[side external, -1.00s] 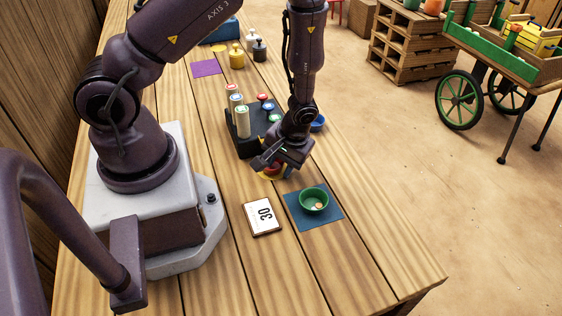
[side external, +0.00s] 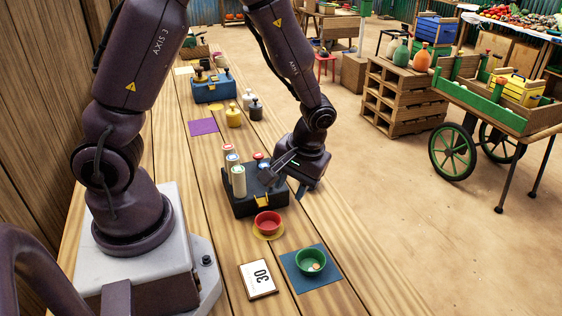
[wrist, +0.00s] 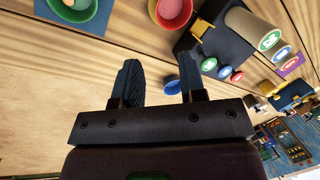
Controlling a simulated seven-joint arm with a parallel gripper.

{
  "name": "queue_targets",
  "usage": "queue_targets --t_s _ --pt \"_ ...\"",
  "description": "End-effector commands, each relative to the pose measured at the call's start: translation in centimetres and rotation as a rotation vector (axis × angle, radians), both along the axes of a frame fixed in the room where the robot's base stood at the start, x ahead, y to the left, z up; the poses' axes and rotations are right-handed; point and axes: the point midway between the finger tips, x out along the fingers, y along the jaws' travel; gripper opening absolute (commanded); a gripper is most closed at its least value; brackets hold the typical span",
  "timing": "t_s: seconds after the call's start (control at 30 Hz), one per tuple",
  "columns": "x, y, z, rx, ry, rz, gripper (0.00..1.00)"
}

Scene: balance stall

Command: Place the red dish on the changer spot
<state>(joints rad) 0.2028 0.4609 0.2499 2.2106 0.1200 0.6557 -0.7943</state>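The red dish (side external: 267,222) stands upright on a round yellow spot (side external: 268,237) in front of the black weight stand. In the wrist view the red dish (wrist: 172,12) is cut off by the top edge. My gripper (side external: 284,184) is open and empty, behind and to the right of the red dish and clear of it. In the wrist view its two fingers (wrist: 159,65) are well apart. A small blue dish (wrist: 172,84) shows beyond the gap between them; in the side view my gripper seems to hide it.
A green dish (side external: 310,259) with coins sits on a blue mat (side external: 322,285). The black stand (side external: 245,203) holds pale cylinders and coloured-top weights. A purple mat (side external: 202,128) and yellow weight (side external: 233,117) are farther back.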

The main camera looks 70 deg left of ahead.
Motion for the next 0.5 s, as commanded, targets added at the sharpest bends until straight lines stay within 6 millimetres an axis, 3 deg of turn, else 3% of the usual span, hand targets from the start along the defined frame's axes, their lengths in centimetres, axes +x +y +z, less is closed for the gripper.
queue_targets --t_s 0.27,0.5 --pt "-0.6 -1.7 9.2 -0.124 -0.186 -0.207 0.38" --pt "-4.2 -2.8 17.2 -0.147 -0.396 -0.484 0.38"
